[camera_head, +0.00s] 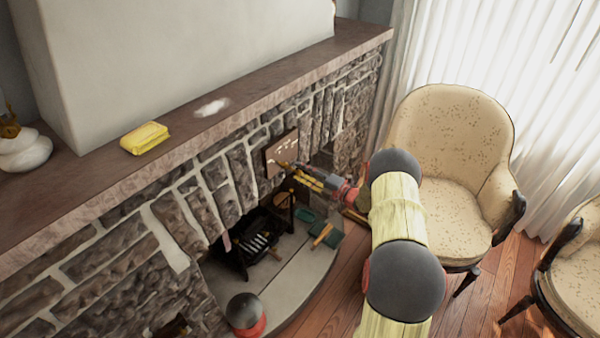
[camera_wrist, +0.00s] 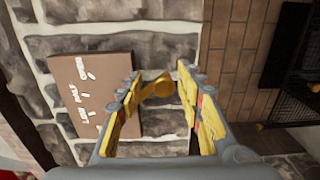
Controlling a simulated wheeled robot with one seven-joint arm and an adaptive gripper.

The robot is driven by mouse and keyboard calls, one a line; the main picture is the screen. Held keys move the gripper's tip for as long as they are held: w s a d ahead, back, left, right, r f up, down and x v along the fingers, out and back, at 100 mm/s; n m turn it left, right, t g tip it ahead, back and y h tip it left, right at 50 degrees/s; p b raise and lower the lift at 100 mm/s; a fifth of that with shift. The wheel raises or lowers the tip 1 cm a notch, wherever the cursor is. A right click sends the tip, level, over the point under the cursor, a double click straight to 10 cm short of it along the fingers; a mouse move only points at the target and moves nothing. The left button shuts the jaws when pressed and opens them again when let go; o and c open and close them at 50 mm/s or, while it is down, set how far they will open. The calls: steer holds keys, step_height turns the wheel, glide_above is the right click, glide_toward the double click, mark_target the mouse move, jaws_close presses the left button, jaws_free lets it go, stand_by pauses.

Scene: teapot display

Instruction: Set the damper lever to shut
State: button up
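A brown plate (camera_wrist: 93,105) with white lettering and white tick marks is fixed to the stone wall. In the head view the plate (camera_head: 277,152) sits on the fireplace front below the mantel. A brass lever (camera_wrist: 160,90) with a rounded end sticks out at the plate's right side in the wrist view. My gripper (camera_wrist: 158,74) is open, its yellow-padded fingers on either side of the lever. I cannot tell whether either finger touches it. In the head view my gripper (camera_head: 298,172) is close to the plate and partly hides the lever.
A mantel shelf (camera_head: 185,124) runs above, with a yellow folded cloth (camera_head: 145,138) on it. The hearth below holds a black grate (camera_head: 255,243) and a green-headed brush (camera_head: 325,234). A cream armchair (camera_head: 452,140) stands right of my arm.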

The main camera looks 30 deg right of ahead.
steer(key=v, duration=1.1)
steer(key=shift+c, duration=0.3)
